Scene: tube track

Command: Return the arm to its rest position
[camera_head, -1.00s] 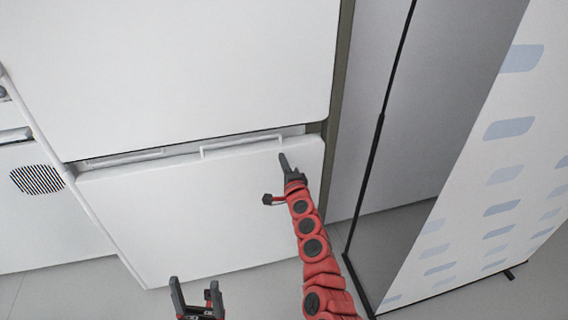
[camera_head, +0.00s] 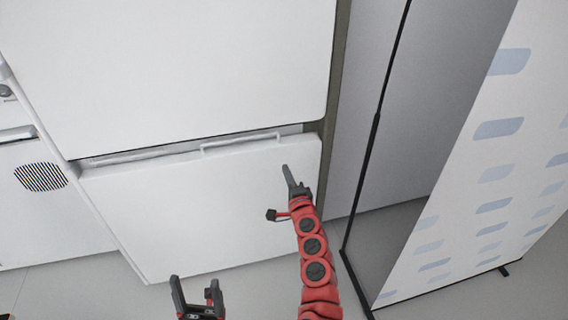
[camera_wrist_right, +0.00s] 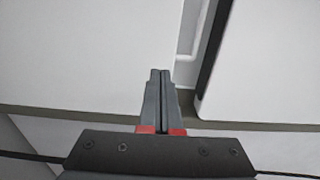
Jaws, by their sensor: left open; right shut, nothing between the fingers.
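My right arm (camera_head: 315,262) is red with dark round joints and reaches up from the bottom of the head view. My right gripper (camera_head: 287,172) is shut and empty in front of the white lower cabinet door, below its handle (camera_head: 240,142). In the right wrist view its two grey fingers (camera_wrist_right: 161,75) lie together with nothing between them. My left gripper (camera_head: 195,290) is open and empty at the bottom edge of the head view, low in front of the cabinet.
The lower door (camera_head: 190,215) stands slightly ajar at its top edge, below a white upper door (camera_head: 200,65). A black-framed panel with blue patches (camera_head: 495,170) stands at the right. Grey floor (camera_head: 75,285) is clear in front.

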